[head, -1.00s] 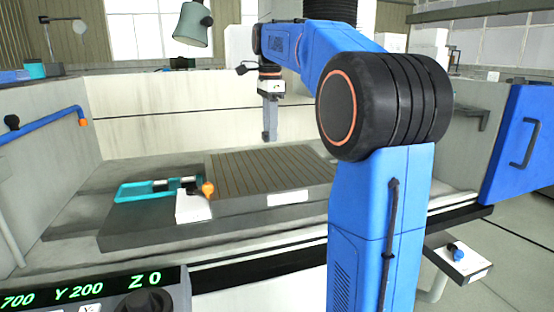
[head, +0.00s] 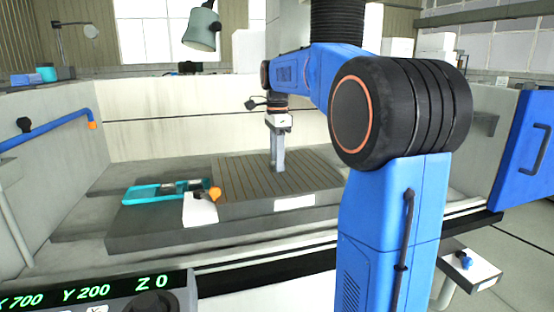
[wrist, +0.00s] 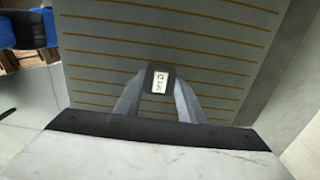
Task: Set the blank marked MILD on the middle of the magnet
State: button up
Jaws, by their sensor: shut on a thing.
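The magnet (head: 240,182) is a flat grey-brown plate with thin parallel stripes, lying on the machine bed. It fills much of the wrist view (wrist: 110,32). My gripper (head: 277,168) points straight down over the magnet, its tips low and close to the surface. In the wrist view my gripper (wrist: 158,84) is shut on a small dark block, the blank (wrist: 158,70), with a white label. The label is sideways and seems to read MILD. I cannot tell whether the blank touches the magnet; its underside is hidden.
A teal clamp-like tool (head: 150,192) and a white block with an orange knob (head: 200,208) stand just left of the magnet. Tank walls surround the bed. A lamp (head: 202,28) hangs behind. The magnet's visible surface around the gripper is clear.

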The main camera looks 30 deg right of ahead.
jog(key=o, duration=1.3)
jog(key=shift+f, duration=0.1)
notch_tip(320, 180, up, 12)
jog(key=shift+r, duration=0.1)
